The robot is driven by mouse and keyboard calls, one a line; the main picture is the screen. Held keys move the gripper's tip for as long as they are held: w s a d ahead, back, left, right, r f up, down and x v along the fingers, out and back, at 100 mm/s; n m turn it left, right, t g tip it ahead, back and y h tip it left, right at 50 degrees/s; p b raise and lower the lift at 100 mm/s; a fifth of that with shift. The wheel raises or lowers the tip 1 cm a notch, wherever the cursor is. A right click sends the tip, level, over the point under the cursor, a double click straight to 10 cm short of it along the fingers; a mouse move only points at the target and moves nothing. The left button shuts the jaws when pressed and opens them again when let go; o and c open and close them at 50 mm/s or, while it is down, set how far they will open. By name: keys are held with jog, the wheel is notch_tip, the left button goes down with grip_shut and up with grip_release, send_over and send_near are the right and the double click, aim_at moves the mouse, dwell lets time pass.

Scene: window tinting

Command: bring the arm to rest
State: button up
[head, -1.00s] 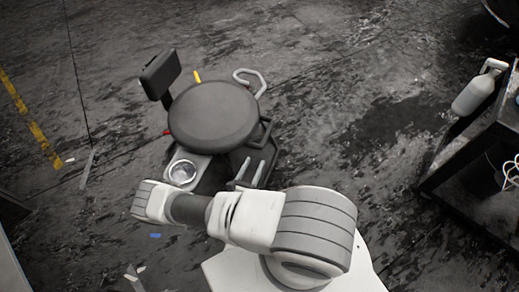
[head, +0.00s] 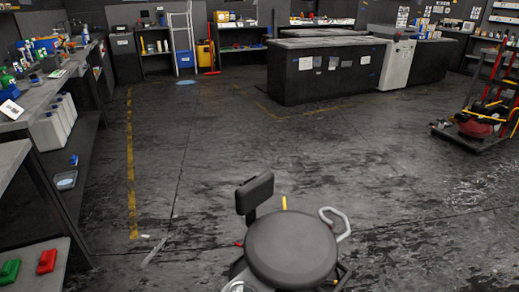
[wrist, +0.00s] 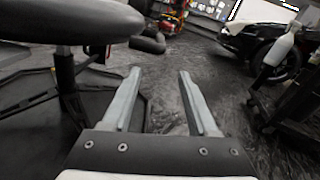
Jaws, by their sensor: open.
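My gripper (wrist: 156,95) shows in the wrist view with its two grey fingers apart and nothing between them. It points out over the dark floor. A round dark stool seat (wrist: 75,20) is close by at the upper left of that view. In the head view my arm and gripper are out of the picture. The same stool seat (head: 291,248) with its small backrest (head: 254,193) stands at the bottom centre there.
A workbench (head: 20,120) with bottles and tools runs along the left. A long dark counter (head: 325,75) stands at the back. A cart with red parts (head: 484,122) is at the right. In the wrist view a car wheel (wrist: 277,62) shows at the upper right. The middle floor is clear.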

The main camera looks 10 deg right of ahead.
jog(key=w+a+r+m+g+y, duration=0.2)
jog(key=r+m+g, duration=0.6)
jog(key=r, duration=0.7)
jog(key=w+a+r+m+g+y, duration=0.15)
jog(key=r+m+g, duration=0.35)
jog(key=r+m, duration=0.7)
jog(key=s+a+r+m+t+y, duration=0.1)
jog(key=s+r+m+t+y, duration=0.5)
jog(key=r, duration=0.8)
jog(key=s+a+r+m+t+y, duration=0.15)
jog(key=s+r+y, duration=0.35)
jog(key=s+r, duration=0.7)
jog(key=w+r+p, duration=0.3)
jog(key=r+p, duration=1.9)
jog(key=r, duration=0.2)
jog(key=shift+r, duration=0.3)
jog(key=shift+d+m+h, duration=0.1)
jog(key=shift+m+h, duration=0.15)
jog(key=shift+m, duration=0.1)
